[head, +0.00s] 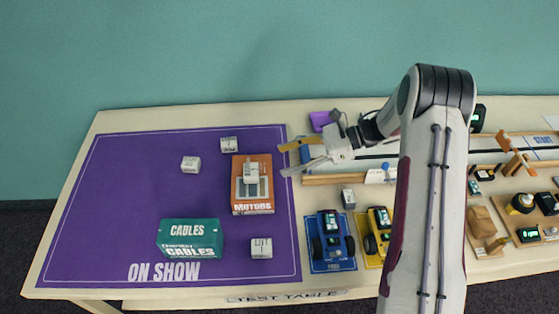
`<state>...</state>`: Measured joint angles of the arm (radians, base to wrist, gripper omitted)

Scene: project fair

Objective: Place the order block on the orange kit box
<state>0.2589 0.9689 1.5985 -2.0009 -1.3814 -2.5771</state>
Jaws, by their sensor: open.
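The orange kit box (240,201), marked MOTORS, lies on the purple mat. A pale, block-like shape (251,173) shows on its top; I cannot tell surely whether it is a block or part of the print. Small white blocks stand on the mat: one behind the box (229,145), one to its left (190,165) and one in front (261,248), whose label seems to read LIFT. The other labels are too small to read, so I cannot tell which is the order block. My gripper (288,159) is open and empty, just right of the orange box.
A green CABLES box (190,239) sits front left on the mat (120,200). Right of the mat are another small block (348,199), a blue toy vehicle (330,235), a yellow one (377,232) and a long wooden rail (335,179). The mat's left side is clear.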

